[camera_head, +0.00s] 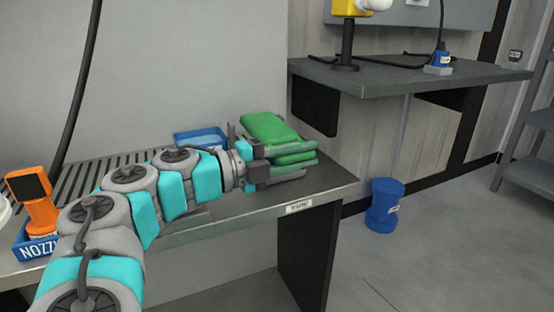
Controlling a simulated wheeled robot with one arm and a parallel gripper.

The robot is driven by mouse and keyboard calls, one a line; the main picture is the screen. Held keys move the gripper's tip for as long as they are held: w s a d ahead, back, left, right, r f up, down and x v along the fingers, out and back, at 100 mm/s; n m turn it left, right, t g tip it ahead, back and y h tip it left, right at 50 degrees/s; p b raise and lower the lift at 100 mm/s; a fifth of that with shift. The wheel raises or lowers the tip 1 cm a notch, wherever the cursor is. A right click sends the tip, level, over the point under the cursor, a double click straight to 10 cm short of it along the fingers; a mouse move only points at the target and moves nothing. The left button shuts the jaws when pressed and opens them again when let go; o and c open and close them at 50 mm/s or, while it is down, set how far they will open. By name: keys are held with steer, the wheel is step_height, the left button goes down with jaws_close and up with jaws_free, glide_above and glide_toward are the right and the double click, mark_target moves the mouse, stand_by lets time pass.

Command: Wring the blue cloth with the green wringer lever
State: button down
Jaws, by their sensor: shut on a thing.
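My gripper (312,158) reaches over the right part of the metal bench. Its fingers are shut on a thick green padded piece (268,132), which shows between and behind them. I cannot tell whether this piece is the wringer lever; its lower part is partly hidden by the fingers. A blue shallow tray (200,138) sits behind my wrist at the back of the bench, partly hidden by the arm. I cannot make out a blue cloth for certain.
The bench (330,184) has a slatted left part and a labelled front edge. An orange device (36,205) stands in a blue nozzle bin (38,247) at left. A grey wall shelf (410,76) is at upper right.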

steer(key=shift+a+f, duration=0.1)
steer(key=shift+f, duration=0.2)
stand_by(0.4)
steer(key=w+a+r+n+p, duration=0.1)
steer(key=w+r+n+p, duration=0.2)
steer(key=r+n+p, duration=0.35)
steer(key=w+a+r+n+p, duration=0.1)
steer(key=w+r+n+p, duration=0.25)
steer(key=r+p, duration=0.55)
steer(key=w+a+r+n+p, duration=0.2)
steer(key=w+n, duration=0.2)
steer(key=w, duration=0.2)
steer(key=w+a+r+n+p, duration=0.2)
steer(key=w+n+p, duration=0.1)
steer(key=w, duration=0.3)
steer(key=shift+w+a+r+n, duration=0.25)
steer(key=shift+a+r+n, duration=0.1)
steer(key=shift+n, duration=0.15)
steer(key=c, duration=0.8)
jaws_free()
steer(key=shift+o, duration=0.2)
